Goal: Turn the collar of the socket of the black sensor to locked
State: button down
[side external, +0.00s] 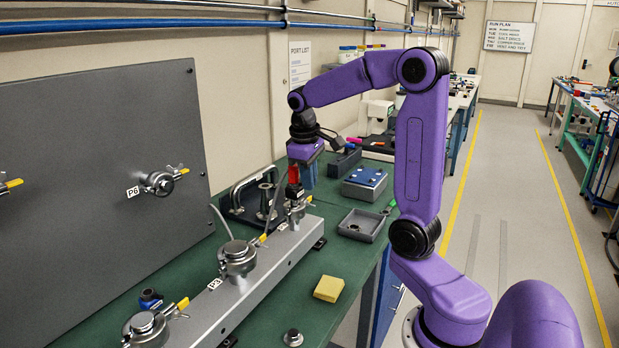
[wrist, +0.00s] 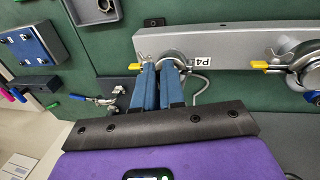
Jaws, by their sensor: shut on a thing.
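My gripper (side external: 297,187) points down over a socket (side external: 295,209) near the far end of the grey rail. Its blue fingers (wrist: 159,68) show in the wrist view, close together at the metal socket ring (wrist: 176,47), beside the label P4.
Other sockets with yellow handles stand on the rail (side external: 262,273), including one by label P3 (side external: 239,258). A grey panel (side external: 100,165) stands behind. A yellow block (side external: 329,288), an open grey tray (side external: 362,225) and a blue-topped box (side external: 365,182) lie on the green bench.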

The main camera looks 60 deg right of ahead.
jog(key=shift+a, duration=0.1)
jog(key=w+a+m+g+y, duration=0.1)
jog(key=w+a+m, duration=0.3)
jog(key=m, duration=1.2)
jog(key=shift+w+g+y, duration=0.25)
jog(key=shift+g+y, duration=0.05)
jog(key=shift+g, duration=0.3)
jog(key=shift+m, duration=0.3)
jog(key=c, duration=1.2)
grip_release()
jog(key=r, duration=0.4)
jog(key=w+r, duration=0.1)
jog(key=r, duration=0.3)
jog(key=w+r, duration=0.1)
jog(key=r, duration=0.3)
jog(key=shift+w+a, duration=0.1)
jog(key=shift+a, duration=0.15)
